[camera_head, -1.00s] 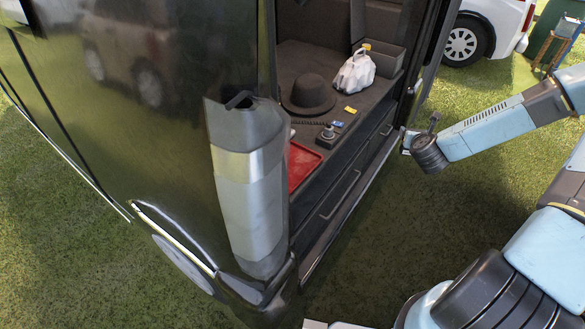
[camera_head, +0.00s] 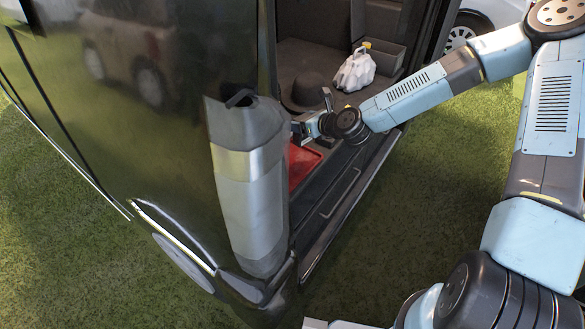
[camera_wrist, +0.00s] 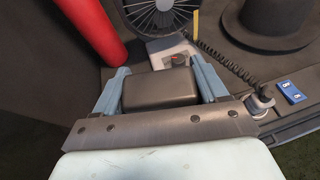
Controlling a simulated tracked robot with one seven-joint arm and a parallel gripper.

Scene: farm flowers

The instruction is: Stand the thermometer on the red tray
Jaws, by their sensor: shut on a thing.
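My gripper (camera_head: 299,130) is inside the vehicle's open rear, next to the pillar and above the far part of the red tray (camera_head: 303,164). In the wrist view its light blue fingers (camera_wrist: 160,72) are shut on a dark grey rounded block, which I take to be the thermometer (camera_wrist: 160,90). Only its plain back or top shows; its face is hidden. I cannot tell whether it touches anything below. The tray lies flat on the cargo floor, partly hidden by the pillar and my arm. I cannot see it in the wrist view.
A fan (camera_wrist: 163,14) with a pale base stands just beyond my gripper. A red cylinder (camera_wrist: 92,28) is at the left. A coiled black cord (camera_wrist: 228,66), black hat (camera_wrist: 268,20) and blue item (camera_wrist: 290,92) lie right. A white bag (camera_head: 354,71) and bin stand farther back.

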